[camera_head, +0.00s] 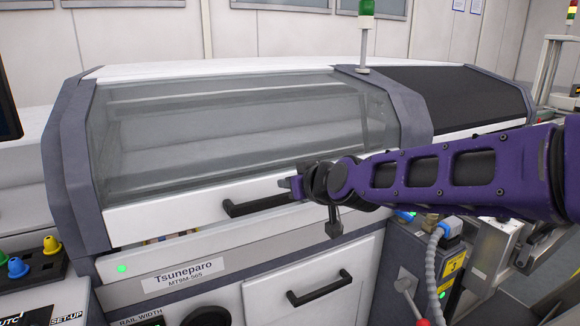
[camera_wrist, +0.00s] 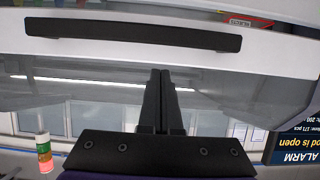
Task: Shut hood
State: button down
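The hood (camera_head: 240,125) is a long cover with a clear grey window and a white front strip with a black bar handle (camera_head: 258,206). A narrow gap with coloured items shows under the strip's left part, so the hood looks slightly raised. My gripper (camera_head: 292,184) is by the right end of the handle, apparently not holding it. In the wrist view, my gripper's two black fingers (camera_wrist: 160,76) are together with nothing visible between them. The handle (camera_wrist: 135,34) lies beyond their tips there, with a visible space between.
A screen (camera_wrist: 296,150) in the wrist view reads "ALARM" and "...d is open". Below the hood is a white drawer front with another black handle (camera_head: 320,288). Coloured knobs (camera_head: 18,267) are at left. A green-topped signal post (camera_head: 365,30) stands behind the hood.

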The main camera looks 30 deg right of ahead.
jog(key=shift+w+f, duration=0.3)
jog(key=shift+f, duration=0.55)
jog(key=shift+r, duration=0.1)
